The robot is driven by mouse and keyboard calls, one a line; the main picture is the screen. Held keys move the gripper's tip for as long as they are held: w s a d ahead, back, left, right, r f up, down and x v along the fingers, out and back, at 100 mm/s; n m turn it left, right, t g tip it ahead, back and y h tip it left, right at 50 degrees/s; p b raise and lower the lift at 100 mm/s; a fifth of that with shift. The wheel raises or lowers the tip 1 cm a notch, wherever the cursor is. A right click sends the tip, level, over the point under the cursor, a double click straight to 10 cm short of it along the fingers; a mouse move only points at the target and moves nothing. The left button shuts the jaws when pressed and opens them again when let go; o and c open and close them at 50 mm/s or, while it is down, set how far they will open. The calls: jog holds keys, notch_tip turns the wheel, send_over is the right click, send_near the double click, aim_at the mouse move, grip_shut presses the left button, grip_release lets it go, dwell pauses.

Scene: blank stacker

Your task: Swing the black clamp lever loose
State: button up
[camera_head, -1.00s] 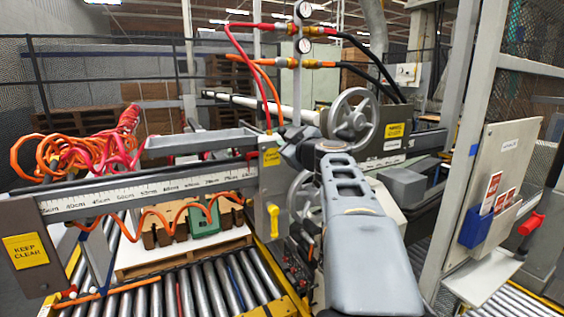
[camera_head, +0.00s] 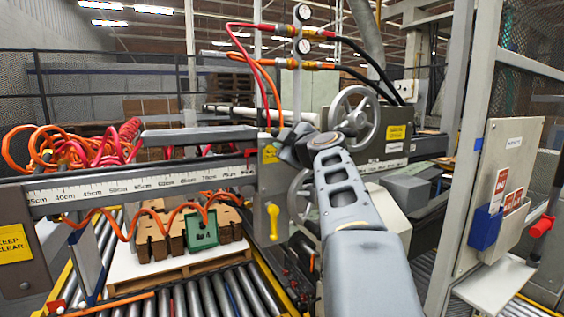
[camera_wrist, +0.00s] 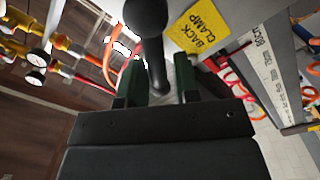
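The black clamp lever (camera_wrist: 148,20) shows in the wrist view as a rod with a thick rounded end at the top. Its thin shaft runs down between the two fingers of my gripper (camera_wrist: 158,85). The fingers have dark green pads and stand apart on either side of the shaft. The shaft looks nearer the left finger; I cannot tell whether they touch. A yellow "BACK CLAMP" label (camera_wrist: 202,27) is on the grey plate right of the lever. In the head view my arm hides the lever and my fingertips.
A scale beam (camera_head: 130,183) reaches left from the clamp housing, with coiled hoses (camera_head: 75,148) behind it. A handwheel (camera_head: 355,118) and gauges (camera_head: 303,30) stand close behind my arm. Brown blocks sit on a pallet (camera_head: 175,275) over rollers.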

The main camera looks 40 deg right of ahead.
jog(key=shift+a+f+n+b, duration=0.1)
jog(key=shift+f+n+b, duration=0.25)
jog(key=shift+b, duration=0.25)
jog(key=n+b, duration=0.1)
jog(key=b, duration=0.1)
jog(key=f+n+b, duration=0.1)
jog(key=n+b, duration=0.1)
jog(key=b, duration=0.1)
jog(key=f+n+b, duration=0.1)
jog(key=n+b, duration=0.1)
jog(key=b, duration=0.1)
jog(key=shift+w+a, duration=0.1)
jog(key=shift+a, duration=0.25)
jog(key=shift+r, duration=0.15)
jog(key=s+a+b, duration=0.1)
jog(key=s+b, duration=0.4)
jog(key=s, duration=0.4)
jog(key=shift+a, duration=0.15)
dwell(0.5)
